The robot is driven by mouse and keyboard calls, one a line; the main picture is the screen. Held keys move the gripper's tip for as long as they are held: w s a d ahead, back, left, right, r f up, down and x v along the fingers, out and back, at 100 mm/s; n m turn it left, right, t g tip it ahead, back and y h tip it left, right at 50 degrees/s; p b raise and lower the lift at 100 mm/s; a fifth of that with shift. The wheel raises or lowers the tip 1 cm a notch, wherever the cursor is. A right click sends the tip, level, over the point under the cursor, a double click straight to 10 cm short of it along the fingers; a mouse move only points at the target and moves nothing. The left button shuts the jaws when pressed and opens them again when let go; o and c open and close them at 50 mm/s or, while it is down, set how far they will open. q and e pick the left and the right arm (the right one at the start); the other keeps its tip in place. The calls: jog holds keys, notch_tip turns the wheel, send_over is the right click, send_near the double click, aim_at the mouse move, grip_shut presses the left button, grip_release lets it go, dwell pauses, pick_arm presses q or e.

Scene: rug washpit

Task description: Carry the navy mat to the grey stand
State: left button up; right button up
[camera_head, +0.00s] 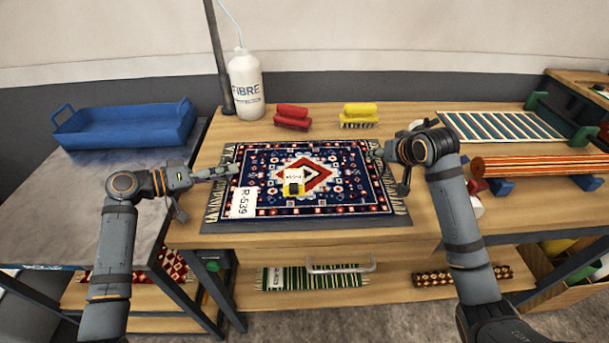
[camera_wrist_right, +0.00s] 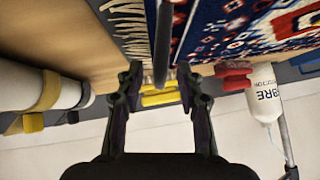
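The grey-topped table (camera_head: 105,180) at the left looks like the grey stand.
A blue tray (camera_head: 125,125) takes up the back of the grey top; its front is bare. Behind the mat stand a FIBRE bottle (camera_head: 246,85), a red brush (camera_head: 292,117) and a yellow brush (camera_head: 359,115). An orange roll (camera_head: 540,165) lies at the right.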

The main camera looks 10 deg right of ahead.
pick_arm(q)
grip_shut()
pick_arm(e)
grip_shut()
pick_arm(q)
jog(key=shift+r, duration=0.1)
pick_arm(e)
jog(key=shift+r, duration=0.1)
